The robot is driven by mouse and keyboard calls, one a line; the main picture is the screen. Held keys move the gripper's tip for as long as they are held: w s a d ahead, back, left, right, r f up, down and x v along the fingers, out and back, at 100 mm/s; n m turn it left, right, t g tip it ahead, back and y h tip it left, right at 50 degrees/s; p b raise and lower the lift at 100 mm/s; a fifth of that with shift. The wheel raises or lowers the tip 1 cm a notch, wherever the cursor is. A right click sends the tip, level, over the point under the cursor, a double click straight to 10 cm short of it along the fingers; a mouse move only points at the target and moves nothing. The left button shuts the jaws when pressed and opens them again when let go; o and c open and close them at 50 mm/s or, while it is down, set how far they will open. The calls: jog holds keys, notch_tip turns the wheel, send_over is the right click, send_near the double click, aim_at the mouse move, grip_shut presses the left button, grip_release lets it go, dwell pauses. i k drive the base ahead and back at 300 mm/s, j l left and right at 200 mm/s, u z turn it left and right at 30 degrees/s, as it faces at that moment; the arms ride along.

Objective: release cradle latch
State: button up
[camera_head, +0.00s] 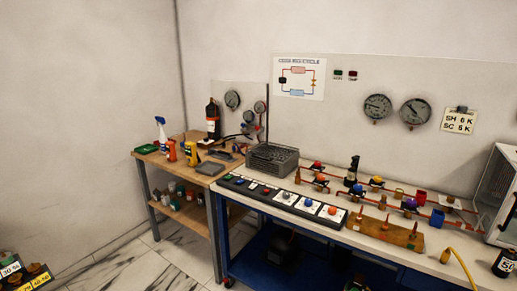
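I cannot make out a cradle or its latch for certain in the head view. A wooden block (385,231) with several upright red-tipped pieces lies near the front of the blue-framed bench (305,217). A wire-mesh basket-like unit (272,158) sits at the bench's left end. Any latch is too small to tell at this distance. My gripper is not in view.
A row of labelled buttons and knobs (284,197) runs along the bench's front edge. Copper pipes with coloured valves (376,182) lie behind it. A wooden side table (163,157) holds bottles and tools. A yellow hose (459,260) hangs at the right. Tiled floor (128,263) shows at lower left.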

aim_at(354, 159)
jog(key=i+j, duration=0.85)
